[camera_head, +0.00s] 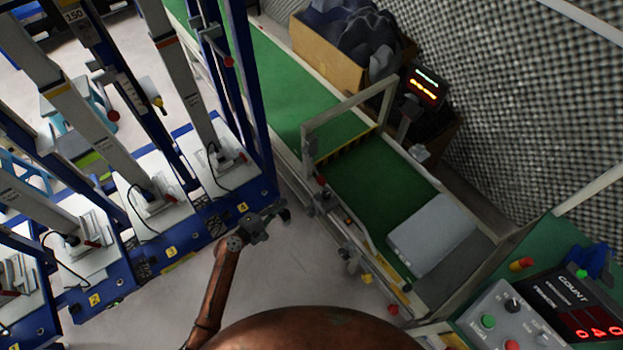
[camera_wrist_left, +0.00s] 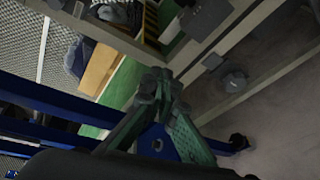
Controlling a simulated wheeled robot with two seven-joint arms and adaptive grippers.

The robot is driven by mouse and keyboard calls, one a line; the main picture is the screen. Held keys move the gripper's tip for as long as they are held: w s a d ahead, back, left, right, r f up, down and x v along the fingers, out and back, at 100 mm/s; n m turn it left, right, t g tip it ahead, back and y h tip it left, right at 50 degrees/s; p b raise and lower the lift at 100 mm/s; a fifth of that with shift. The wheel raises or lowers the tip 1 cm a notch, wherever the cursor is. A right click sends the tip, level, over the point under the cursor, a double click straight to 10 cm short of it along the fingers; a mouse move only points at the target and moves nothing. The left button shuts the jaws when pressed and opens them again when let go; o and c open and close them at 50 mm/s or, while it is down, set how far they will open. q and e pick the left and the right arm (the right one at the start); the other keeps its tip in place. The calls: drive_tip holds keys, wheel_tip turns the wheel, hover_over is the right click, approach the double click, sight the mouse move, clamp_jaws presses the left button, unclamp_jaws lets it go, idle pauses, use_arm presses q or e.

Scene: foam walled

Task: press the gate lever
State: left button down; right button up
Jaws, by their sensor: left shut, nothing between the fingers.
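My left gripper (camera_head: 284,213) is shut and empty over the grey floor, left of the conveyor's near side rail. In the left wrist view its green fingers meet at the tips (camera_wrist_left: 162,84), with the rail beyond them. The conveyor (camera_head: 375,185) has a green belt and a pale gate frame (camera_head: 349,119) with a yellow-and-black striped bar (camera_head: 346,151) low across it. Several small fittings, among them a red knob (camera_head: 321,181), sit along the near rail; I cannot tell for sure which is the gate lever. A dark round knob (camera_wrist_left: 235,82) shows on the rail side in the left wrist view. No contact is visible.
Blue-framed stations (camera_head: 240,192) with upright columns stand at left. A grey flat box (camera_head: 432,236) lies on the belt's lower end. A control panel (camera_head: 505,318) and red-digit counter (camera_head: 575,300) are at lower right. A cardboard box (camera_head: 325,55) stands behind the belt.

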use_arm(q)
drive_tip(key=w+d+r+h, duration=0.2)
drive_tip(key=d+r, duration=0.1)
drive_tip(key=r, duration=0.4)
drive_tip(key=shift+n+t, duration=0.3)
use_arm(e)
drive_tip(key=shift+w+a+f, duration=0.1)
drive_tip(key=shift+w+a, duration=0.05)
drive_tip(key=shift+w, duration=0.1)
use_arm(q)
drive_tip(key=shift+d+b, duration=0.1)
drive_tip(key=shift+b, duration=0.2)
drive_tip(key=b+x, duration=0.3)
drive_tip(key=x, duration=0.7)
drive_tip(key=s, duration=0.1)
drive_tip(key=s+d+r+p, duration=0.1)
drive_tip(key=s, duration=0.1)
drive_tip(key=shift+s+d+r+p, duration=0.2)
drive_tip(key=shift+d+r+p, duration=0.1)
drive_tip(key=shift+r, duration=0.1)
use_arm(e)
drive_tip(key=w+r, duration=0.2)
drive_tip(key=w, duration=0.1)
drive_tip(key=shift+w+r, duration=0.1)
drive_tip(key=shift+r, duration=0.05)
